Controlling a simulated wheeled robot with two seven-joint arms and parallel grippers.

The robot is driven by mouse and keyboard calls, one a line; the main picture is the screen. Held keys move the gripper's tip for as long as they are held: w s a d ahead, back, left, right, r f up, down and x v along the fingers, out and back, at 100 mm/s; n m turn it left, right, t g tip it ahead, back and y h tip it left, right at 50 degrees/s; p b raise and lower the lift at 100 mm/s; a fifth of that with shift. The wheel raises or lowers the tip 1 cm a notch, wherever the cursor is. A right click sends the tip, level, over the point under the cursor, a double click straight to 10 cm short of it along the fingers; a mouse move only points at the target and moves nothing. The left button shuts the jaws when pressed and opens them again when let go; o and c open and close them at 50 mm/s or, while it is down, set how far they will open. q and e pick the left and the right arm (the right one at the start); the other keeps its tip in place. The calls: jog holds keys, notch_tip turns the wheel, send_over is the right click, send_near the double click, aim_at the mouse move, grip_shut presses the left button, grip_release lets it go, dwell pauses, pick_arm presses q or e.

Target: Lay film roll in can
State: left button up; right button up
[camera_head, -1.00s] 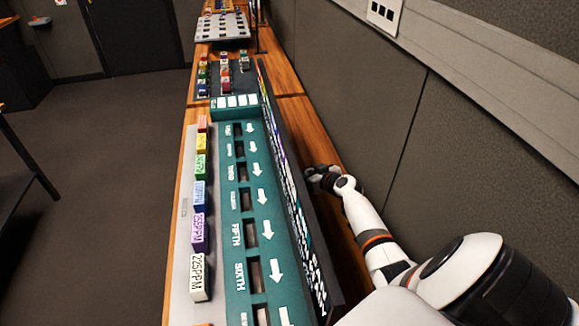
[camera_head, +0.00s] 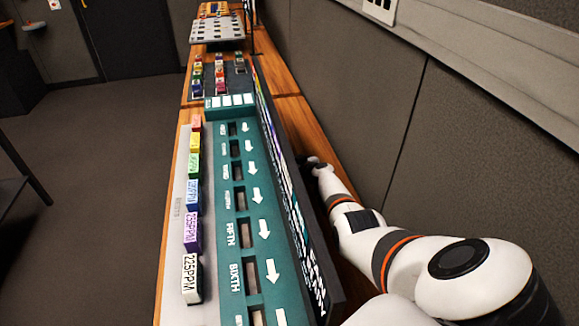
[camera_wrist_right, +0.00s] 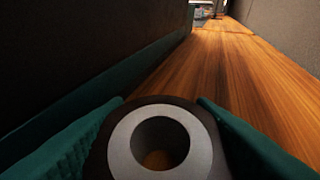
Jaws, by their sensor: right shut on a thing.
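My right gripper (camera_head: 314,163) is low behind the tall dark board, partly hidden in the head view. In the right wrist view, my right gripper (camera_wrist_right: 160,104) has its teal fingers on both sides of a round dark piece with a pale grey ring face and a hole through its middle, which looks like the film roll (camera_wrist_right: 118,138). The gripper is shut on it, close above or at the wooden bench top. No can is recognisable in either view. My left gripper is out of view.
A dark upright board (camera_head: 290,200) stands between my right arm and the teal panel (camera_head: 213,235) with slots and white arrows. Coloured labelled blocks (camera_head: 192,232) line the panel's left side. A grey wall (camera_head: 350,110) bounds the right. The wooden strip (camera_wrist_right: 215,75) ahead looks clear.

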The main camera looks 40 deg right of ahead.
jog(key=shift+f, duration=0.1)
jog(key=o, duration=0.7)
